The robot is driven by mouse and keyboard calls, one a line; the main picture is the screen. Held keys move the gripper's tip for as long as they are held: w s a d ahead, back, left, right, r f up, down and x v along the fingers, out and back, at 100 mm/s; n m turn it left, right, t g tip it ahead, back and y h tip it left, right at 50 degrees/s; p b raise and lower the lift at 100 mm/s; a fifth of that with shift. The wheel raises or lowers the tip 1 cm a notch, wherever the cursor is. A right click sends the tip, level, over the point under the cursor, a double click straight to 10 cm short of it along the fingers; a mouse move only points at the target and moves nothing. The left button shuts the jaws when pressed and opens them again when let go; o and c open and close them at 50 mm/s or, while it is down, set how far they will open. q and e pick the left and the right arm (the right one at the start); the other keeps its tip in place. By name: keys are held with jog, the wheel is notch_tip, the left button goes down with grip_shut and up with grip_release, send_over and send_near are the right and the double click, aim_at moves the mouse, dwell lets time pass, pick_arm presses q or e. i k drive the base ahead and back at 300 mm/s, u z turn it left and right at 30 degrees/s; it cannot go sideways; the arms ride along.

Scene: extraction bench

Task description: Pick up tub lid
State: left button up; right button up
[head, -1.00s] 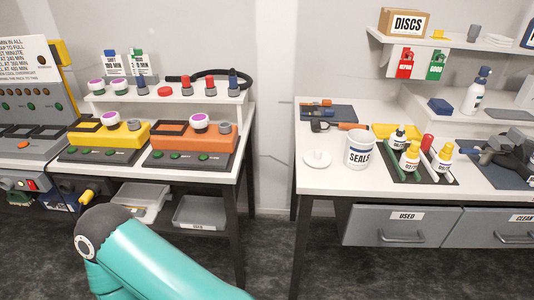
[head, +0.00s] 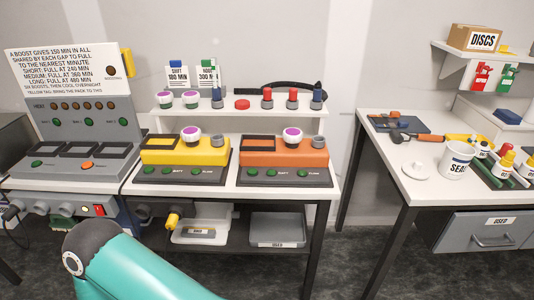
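The tub lid (head: 417,171) is a white round disc with a small knob on top. It lies flat on the right-hand white bench (head: 391,151), near its front left part. The white tub marked SEALS (head: 456,160) stands upright just right of the lid, apart from it; its label is partly cut by the tilt of the view. Neither of my grippers shows in the head view. Only a teal link of my arm shows at the bottom left, well away from the lid.
An orange-handled tool (head: 424,137) lies behind the lid. A rack of small bottles (head: 497,171) stands right of the tub. The left bench holds a yellow unit (head: 187,151) and an orange unit (head: 285,152). A floor gap separates the benches.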

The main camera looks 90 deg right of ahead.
aim_at(416, 169)
jog(key=u, duration=0.4)
jog(key=i, duration=0.35)
jog(key=z, duration=2.8)
jog(key=i, duration=0.35)
jog(key=z, duration=2.05)
jog(key=k, duration=0.35)
jog(key=z, duration=0.6)
jog(key=i, duration=1.4)
jog(key=u, duration=0.5)
